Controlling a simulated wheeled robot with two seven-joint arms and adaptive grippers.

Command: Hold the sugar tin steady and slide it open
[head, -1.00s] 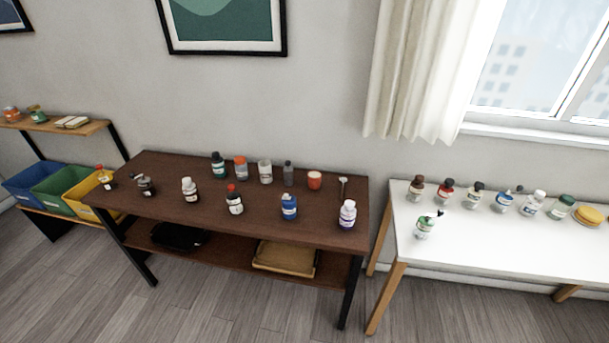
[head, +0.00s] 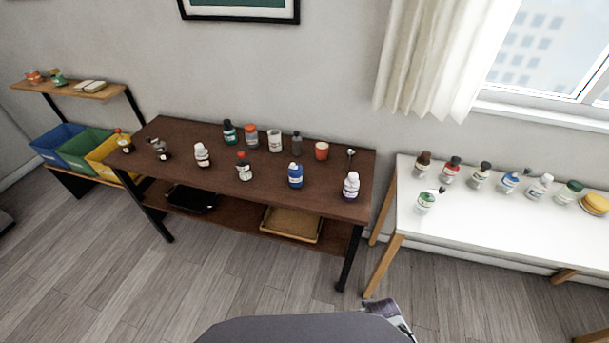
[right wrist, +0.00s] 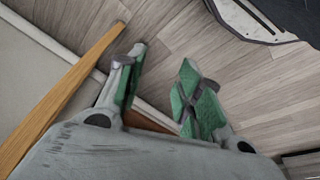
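I cannot pick out a sugar tin in either view. The small bottles and jars are too small in the head view for their labels to be read. My right gripper (right wrist: 162,64) shows in the right wrist view with its green-padded fingers apart and nothing between them. Floor and part of a light table with a wooden leg lie beyond it. A grey part of my own arm covers the bottom middle of the head view. My left gripper is not in view.
A dark brown table (head: 220,160) bears several bottles and a red cup (head: 321,150), with trays below. A white table (head: 480,222) at right bears several bottles and a yellow round item (head: 595,204). Coloured bins (head: 85,150) stand at left. The wood floor between is clear.

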